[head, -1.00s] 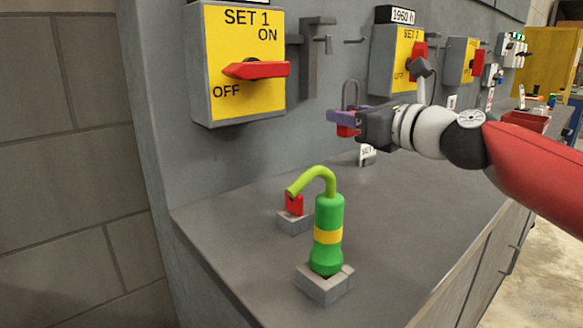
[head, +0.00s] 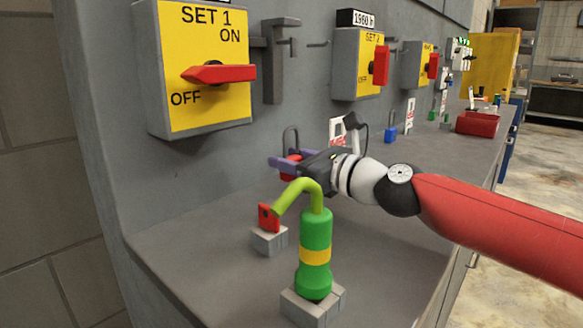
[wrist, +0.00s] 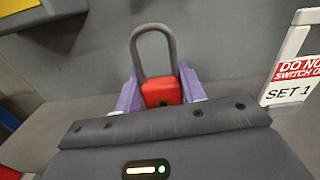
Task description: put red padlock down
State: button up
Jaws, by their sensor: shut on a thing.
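The red padlock (wrist: 162,92) with a tall grey shackle is held between the purple fingers of my gripper (wrist: 160,97) in the wrist view. In the head view the padlock (head: 290,170) is partly hidden by the fingers, its shackle pointing up. My gripper (head: 285,164) is shut on it and holds it above the grey bench (head: 195,225), close to the back wall panel.
A green bottle-like tool (head: 316,240) with a yellow band and bent spout stands on a grey block in front of my gripper. A red tag-like piece (head: 268,218) stands on another block. The SET 1 switch box (head: 195,75) is on the wall. A white SET 1 tag (wrist: 290,75) is at right.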

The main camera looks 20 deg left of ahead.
jog(key=shift+f, duration=0.55)
jog(key=shift+f+b, duration=0.45)
jog(key=shift+f, duration=0.1)
jog(key=shift+f, duration=0.1)
jog(key=o, duration=1.1)
jog(key=shift+s+f, duration=0.1)
jog(key=shift+f, duration=0.1)
jog(key=shift+r, duration=0.15)
jog(key=v, duration=0.4)
jog(key=r+v, duration=0.1)
jog(key=v, duration=0.7)
jog(key=shift+r, duration=0.25)
